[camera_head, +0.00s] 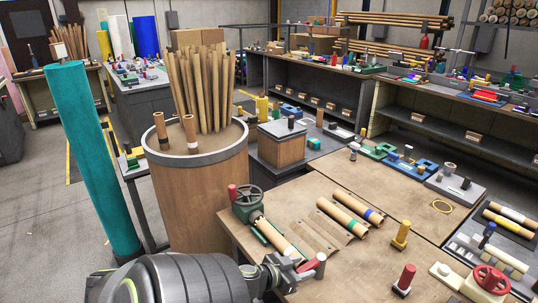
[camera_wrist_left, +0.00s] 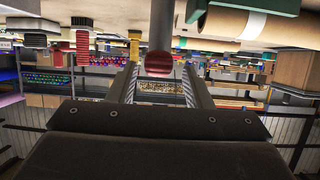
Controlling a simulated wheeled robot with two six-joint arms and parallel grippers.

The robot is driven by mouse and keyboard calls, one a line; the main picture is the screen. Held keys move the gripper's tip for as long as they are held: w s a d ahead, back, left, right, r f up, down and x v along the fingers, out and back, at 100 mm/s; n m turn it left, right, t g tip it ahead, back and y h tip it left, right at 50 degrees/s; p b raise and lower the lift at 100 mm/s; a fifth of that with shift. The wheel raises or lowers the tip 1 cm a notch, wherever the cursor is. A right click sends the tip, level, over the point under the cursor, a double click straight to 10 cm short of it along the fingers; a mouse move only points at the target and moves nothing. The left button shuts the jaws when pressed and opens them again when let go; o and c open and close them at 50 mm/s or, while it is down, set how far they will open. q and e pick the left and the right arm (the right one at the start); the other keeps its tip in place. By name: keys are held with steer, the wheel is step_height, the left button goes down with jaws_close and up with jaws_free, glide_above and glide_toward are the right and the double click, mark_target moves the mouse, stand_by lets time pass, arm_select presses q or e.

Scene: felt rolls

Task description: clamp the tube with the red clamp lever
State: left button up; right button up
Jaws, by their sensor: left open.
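My left gripper (camera_head: 293,271) is open at the front edge of the wooden table, beside the red lever grip (camera_head: 307,265) and its grey end (camera_head: 320,262). In the left wrist view, a grey rod with a red end (camera_wrist_left: 158,63) shows between the two open fingers (camera_wrist_left: 158,88); I cannot tell whether they touch it. A brown tube (camera_head: 272,236) lies at a green clamp with a handwheel (camera_head: 247,204), just behind the gripper. In the left wrist view the tube (camera_wrist_left: 228,24) and a green part (camera_wrist_left: 250,7) are at the upper right. My right gripper is out of view.
Two banded tubes (camera_head: 350,212) lie behind on the table. A yellow peg (camera_head: 401,235), a red peg (camera_head: 404,280) and a red handwheel (camera_head: 490,279) stand to the right. A large drum of tubes (camera_head: 200,200) and a teal roll (camera_head: 90,150) stand left.

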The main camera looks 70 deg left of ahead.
arm_select(q)
steer(key=b+v, duration=0.1)
steer(key=v, duration=1.4)
steer(key=shift+s, duration=0.2)
steer(key=shift+d, duration=0.1)
steer(key=s+a+f+g+y, duration=0.45)
steer(key=a+f, duration=0.55)
steer(key=f, duration=0.3)
steer(key=s+f+n+g, duration=0.1)
steer(key=s+f+g, duration=0.3)
steer(key=f, duration=0.9)
steer(key=s+d+f+g+h, duration=0.2)
steer(key=s+d+f, duration=0.3)
steer(key=d+f, duration=0.6)
steer(key=d+f+m+h, duration=0.1)
steer(key=d+f, duration=0.4)
steer(key=d, duration=0.2)
steer(key=s+d+f+m+g+h, duration=0.1)
steer(key=d+f+h, duration=0.1)
steer(key=d+f, duration=0.3)
steer(key=d, duration=0.3)
steer(key=shift+s+d+f, duration=0.2)
steer(key=shift+d+f, duration=0.05)
steer(key=shift+f, duration=0.1)
